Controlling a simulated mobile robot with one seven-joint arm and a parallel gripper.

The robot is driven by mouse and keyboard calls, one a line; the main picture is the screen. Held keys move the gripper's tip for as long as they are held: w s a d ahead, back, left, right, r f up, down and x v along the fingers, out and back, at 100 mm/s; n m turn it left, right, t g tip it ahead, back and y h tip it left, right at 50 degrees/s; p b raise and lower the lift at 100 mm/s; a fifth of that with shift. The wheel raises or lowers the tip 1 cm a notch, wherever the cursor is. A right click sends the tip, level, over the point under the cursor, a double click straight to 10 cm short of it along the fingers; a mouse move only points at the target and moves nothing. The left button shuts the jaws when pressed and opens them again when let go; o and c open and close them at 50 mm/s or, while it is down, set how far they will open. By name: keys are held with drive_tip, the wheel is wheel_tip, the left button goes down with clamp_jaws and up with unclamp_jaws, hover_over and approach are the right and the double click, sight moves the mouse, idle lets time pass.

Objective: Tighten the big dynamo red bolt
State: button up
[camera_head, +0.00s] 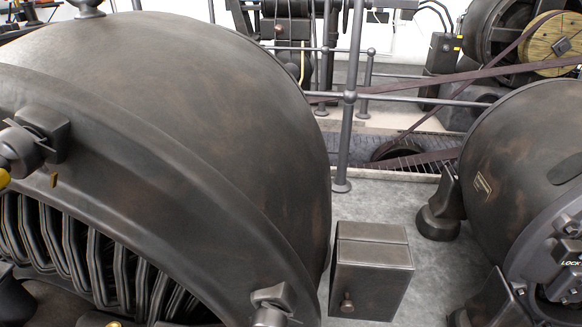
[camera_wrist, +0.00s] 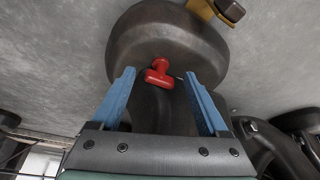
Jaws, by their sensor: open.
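The red bolt (camera_wrist: 159,73) shows in the wrist view, with a T-shaped head, on a dark rounded metal part (camera_wrist: 135,40). My gripper (camera_wrist: 160,82) is open, its two blue fingers on either side of the bolt's line. The bolt lies between and slightly beyond the fingertips, and I see no contact. In the head view the big dynamo (camera_head: 190,110) fills the left side, with coils showing under its rim. The red bolt and my gripper do not show in the head view.
A dark metal box (camera_head: 372,270) stands on the grey floor right of the big dynamo. A smaller dynamo (camera_head: 525,160) is at the right. A metal railing (camera_head: 350,97) and belts run behind. In the wrist view a brass-coloured bracket (camera_wrist: 212,10) sits close above the bolt.

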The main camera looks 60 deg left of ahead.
drive_tip(key=p+v, duration=0.7)
drive_tip(key=v, duration=0.4)
drive_tip(key=shift+r, duration=0.35)
